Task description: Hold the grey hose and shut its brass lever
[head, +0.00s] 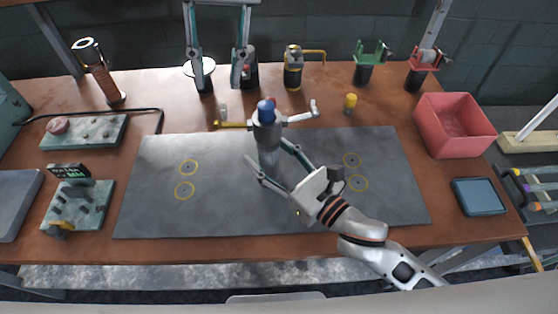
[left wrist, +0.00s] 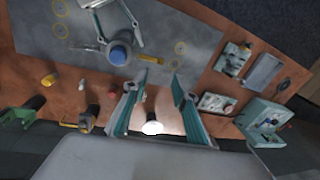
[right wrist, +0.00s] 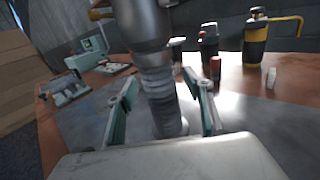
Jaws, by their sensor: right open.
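The grey hose (head: 267,128) stands upright on the dark mat, with a blue top and a ribbed lower body that shows in the right wrist view (right wrist: 155,75). Its brass lever (head: 232,125) sticks out to the left in the head view; a silvery arm points right. In the left wrist view the lever (left wrist: 90,47) lies beside the blue top. My right gripper (head: 267,150) is open, its fingers on either side of the hose's lower body. My left gripper (head: 218,86) is open and empty, at the far side of the table behind the hose.
A black holder with a white top (head: 198,72) and a yellow-black holder (head: 293,70) stand at the back. A small yellow-topped piece (head: 350,102) stands right of the hose. A red bin (head: 455,125) is at the right. The mat's left part is clear.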

